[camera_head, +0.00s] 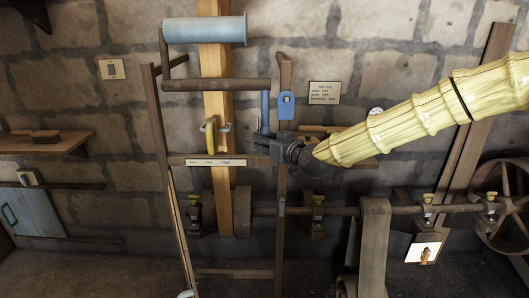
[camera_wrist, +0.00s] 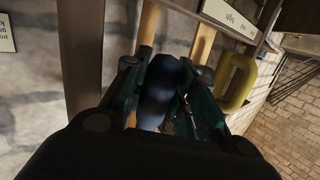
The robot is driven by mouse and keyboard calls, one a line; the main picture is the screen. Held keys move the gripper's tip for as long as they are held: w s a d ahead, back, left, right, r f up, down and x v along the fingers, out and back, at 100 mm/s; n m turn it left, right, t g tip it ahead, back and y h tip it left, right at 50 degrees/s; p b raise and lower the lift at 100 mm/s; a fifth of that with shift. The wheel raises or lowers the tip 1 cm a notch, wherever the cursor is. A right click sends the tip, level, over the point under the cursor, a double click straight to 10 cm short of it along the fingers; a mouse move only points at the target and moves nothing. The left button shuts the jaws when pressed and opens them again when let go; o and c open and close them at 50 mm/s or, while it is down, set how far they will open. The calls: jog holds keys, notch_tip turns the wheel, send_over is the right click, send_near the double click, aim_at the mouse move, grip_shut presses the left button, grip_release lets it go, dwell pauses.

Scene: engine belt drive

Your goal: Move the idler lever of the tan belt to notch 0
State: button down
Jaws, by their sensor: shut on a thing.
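A tan belt (camera_head: 216,65) runs vertically behind the wooden frame, left of centre in the head view. My gripper (camera_head: 270,146) is at the frame's right post, right of the tan belt. It is shut on an upright blue lever (camera_head: 265,108), whose upper part rises above the fingers. In the wrist view the dark blue lever (camera_wrist: 160,85) stands between my two fingers (camera_wrist: 165,95). I cannot read its notch position. A yellow loop handle (camera_head: 210,136) hangs in front of the tan belt, and shows right of my fingers in the wrist view (camera_wrist: 237,82).
A blue-grey roller (camera_head: 204,29) sits at the frame's top. A blue plate (camera_head: 286,105) is beside the lever. A label strip (camera_head: 215,162) lies on the crossbar. A shaft (camera_head: 335,211) runs below, with a wide brown belt (camera_head: 374,250) right of centre. A wall sign (camera_head: 324,93) is behind.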

jog(key=w+t+b, duration=0.1)
jog(key=w+b, duration=0.1)
jog(key=b, duration=0.1)
jog(key=shift+w+n+y, duration=0.2)
jog(key=shift+n+y, duration=0.2)
jog(key=shift+d+r, duration=0.1)
jog(key=c, duration=1.1)
grip_release()
jog(key=shift+w, duration=0.1)
jog(key=shift+c, duration=0.2)
